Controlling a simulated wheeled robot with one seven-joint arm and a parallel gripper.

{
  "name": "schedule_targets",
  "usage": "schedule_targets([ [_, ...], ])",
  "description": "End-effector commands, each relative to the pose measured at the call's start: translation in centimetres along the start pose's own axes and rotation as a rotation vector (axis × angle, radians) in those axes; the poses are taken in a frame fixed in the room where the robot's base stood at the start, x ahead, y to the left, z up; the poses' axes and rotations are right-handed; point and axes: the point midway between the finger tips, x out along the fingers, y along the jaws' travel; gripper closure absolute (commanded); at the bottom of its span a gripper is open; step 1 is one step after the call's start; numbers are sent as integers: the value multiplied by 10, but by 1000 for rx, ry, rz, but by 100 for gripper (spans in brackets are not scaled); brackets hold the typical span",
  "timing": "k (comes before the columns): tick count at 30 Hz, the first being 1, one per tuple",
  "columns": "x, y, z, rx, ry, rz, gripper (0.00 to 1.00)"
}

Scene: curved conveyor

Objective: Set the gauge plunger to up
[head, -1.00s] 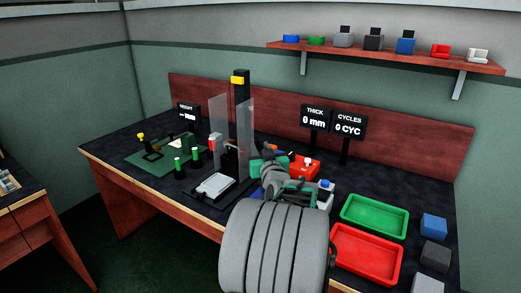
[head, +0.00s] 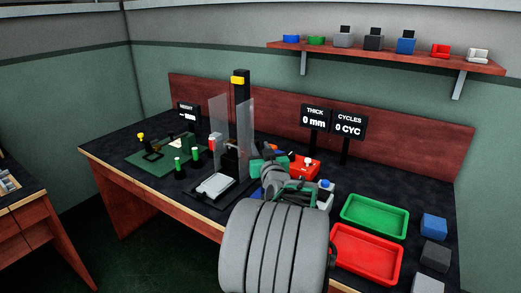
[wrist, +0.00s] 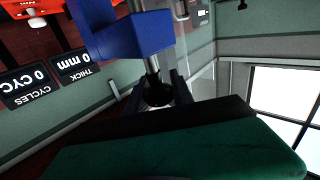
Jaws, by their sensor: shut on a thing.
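The gauge shows in the wrist view as a blue body (wrist: 128,38) with a silver plunger rod (wrist: 151,66) ending in a dark round knob (wrist: 157,93). The wrist picture is upside down, so the knob is above the blue body. My gripper (wrist: 160,92) has its dark fingers shut around the knob. A length of rod shows between body and knob. In the head view my arm hides most of the gauge, and the fingertips and knob cannot be made out.
A press with clear guards (head: 216,125) stands left of my arm. A red box (head: 303,166) and the THICK (head: 315,117) and CYCLES (head: 348,126) displays are behind it. Green (head: 375,217) and red (head: 366,254) trays lie to the right, with blocks beside them.

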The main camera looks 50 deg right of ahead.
Motion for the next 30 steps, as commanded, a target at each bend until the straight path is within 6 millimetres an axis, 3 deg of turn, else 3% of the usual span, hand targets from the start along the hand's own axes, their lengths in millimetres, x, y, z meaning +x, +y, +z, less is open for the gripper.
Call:
schedule_targets([
  [7, 0, 0, -9, -1, 2, 0, 100],
  [15, 0, 0, -64, -2, 5, 0, 100],
  [18, 0, 0, -75, -2, 4, 1, 100],
  [27, 0, 0, -77, -1, 3, 1, 100],
  [28, 0, 0, -77, -1, 3, 1, 71],
  [30, 0, 0, -77, -1, 3, 1, 65],
])
